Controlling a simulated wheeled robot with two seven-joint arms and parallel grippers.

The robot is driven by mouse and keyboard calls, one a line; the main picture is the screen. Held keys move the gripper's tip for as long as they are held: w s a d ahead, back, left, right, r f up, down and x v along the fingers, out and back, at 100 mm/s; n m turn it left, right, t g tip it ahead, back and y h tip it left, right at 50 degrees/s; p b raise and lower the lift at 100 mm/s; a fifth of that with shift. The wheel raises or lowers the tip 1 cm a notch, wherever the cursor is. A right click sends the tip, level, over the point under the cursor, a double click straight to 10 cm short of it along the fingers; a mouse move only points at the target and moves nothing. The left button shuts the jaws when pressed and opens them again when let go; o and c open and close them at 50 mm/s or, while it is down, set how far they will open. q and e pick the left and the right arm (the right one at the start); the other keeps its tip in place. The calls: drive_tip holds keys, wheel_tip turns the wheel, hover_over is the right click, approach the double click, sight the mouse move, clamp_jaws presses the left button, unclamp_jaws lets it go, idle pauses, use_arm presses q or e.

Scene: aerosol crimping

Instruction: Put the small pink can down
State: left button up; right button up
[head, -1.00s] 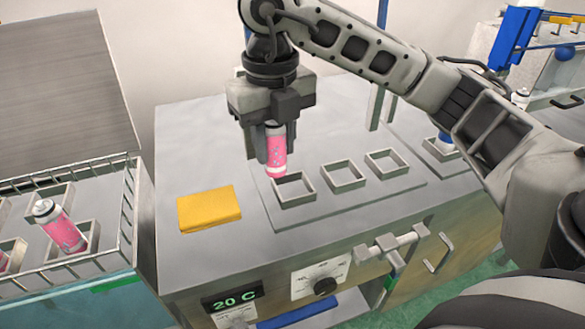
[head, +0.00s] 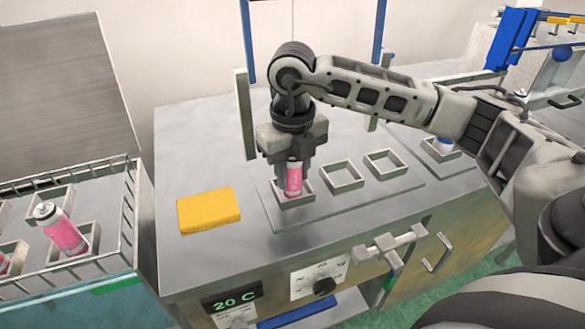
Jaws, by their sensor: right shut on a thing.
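The small pink can (head: 294,180) is upright in my right gripper (head: 294,163), which is shut on its upper part. The can stands inside the leftmost square frame (head: 292,203) of the row on the grey plate. The frame's front wall hides the can's bottom, so I cannot tell whether it touches the plate. My left gripper is not in view.
Two empty square frames (head: 342,176) (head: 385,163) sit to the right. A yellow block (head: 208,210) lies on the bench to the left. A wire basket (head: 130,215) at the left holds other pink cans (head: 64,232). A blue post (head: 248,42) stands behind my gripper.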

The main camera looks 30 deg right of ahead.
drive_tip(key=shift+f, duration=0.2)
drive_tip(key=o, duration=0.8)
drive_tip(key=shift+o, duration=1)
drive_tip(key=shift+r, duration=0.15)
wheel_tip(320, 180, up, 12)
drive_tip(key=shift+f, duration=0.1)
drive_tip(key=shift+r, duration=0.2)
